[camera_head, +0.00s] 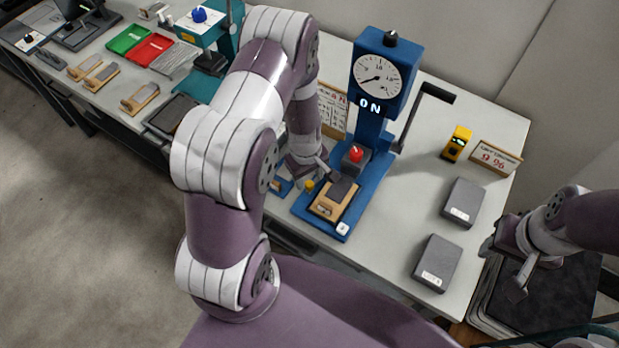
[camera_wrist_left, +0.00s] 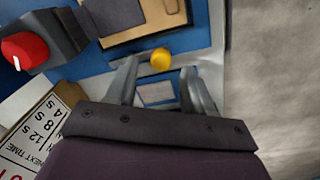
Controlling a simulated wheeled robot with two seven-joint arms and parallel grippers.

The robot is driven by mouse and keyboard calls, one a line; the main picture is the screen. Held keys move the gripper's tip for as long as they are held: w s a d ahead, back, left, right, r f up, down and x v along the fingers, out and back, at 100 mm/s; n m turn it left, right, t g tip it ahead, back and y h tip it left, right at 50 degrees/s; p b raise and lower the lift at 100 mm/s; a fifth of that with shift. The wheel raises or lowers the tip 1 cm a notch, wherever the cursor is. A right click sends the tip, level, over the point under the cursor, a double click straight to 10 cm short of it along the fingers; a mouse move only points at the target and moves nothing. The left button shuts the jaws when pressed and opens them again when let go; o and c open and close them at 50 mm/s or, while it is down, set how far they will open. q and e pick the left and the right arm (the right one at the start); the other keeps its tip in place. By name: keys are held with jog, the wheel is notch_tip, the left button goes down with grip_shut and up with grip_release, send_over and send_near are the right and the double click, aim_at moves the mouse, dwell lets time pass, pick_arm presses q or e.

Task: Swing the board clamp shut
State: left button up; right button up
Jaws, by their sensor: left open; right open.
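The blue press (camera_head: 372,130) stands on the table with a dial and a lit "ON" sign. On its base lies a wooden board (camera_head: 325,207) with a dark grey block on it; the board also shows in the left wrist view (camera_wrist_left: 140,28). A yellow knob (camera_head: 309,186), apparently the clamp's, is beside the board; it also shows in the left wrist view (camera_wrist_left: 161,60). My left gripper (camera_wrist_left: 159,70) is open, its fingers either side of the knob; contact cannot be told. My right gripper (camera_head: 503,267) is open and empty beyond the table's right edge.
A red knob (camera_head: 355,154) on a grey box stands behind the board. A black lever (camera_head: 425,105) sticks out to the press's right. Two grey boxes (camera_head: 463,202) and a yellow device (camera_head: 457,143) are at right. Trays (camera_head: 152,49) and several wooden boards lie at left.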

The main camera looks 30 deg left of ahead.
aim_at(317, 179)
pick_arm(q)
jog(key=shift+s+d+f, duration=0.1)
jog(key=shift+f, duration=1.1)
grip_shut()
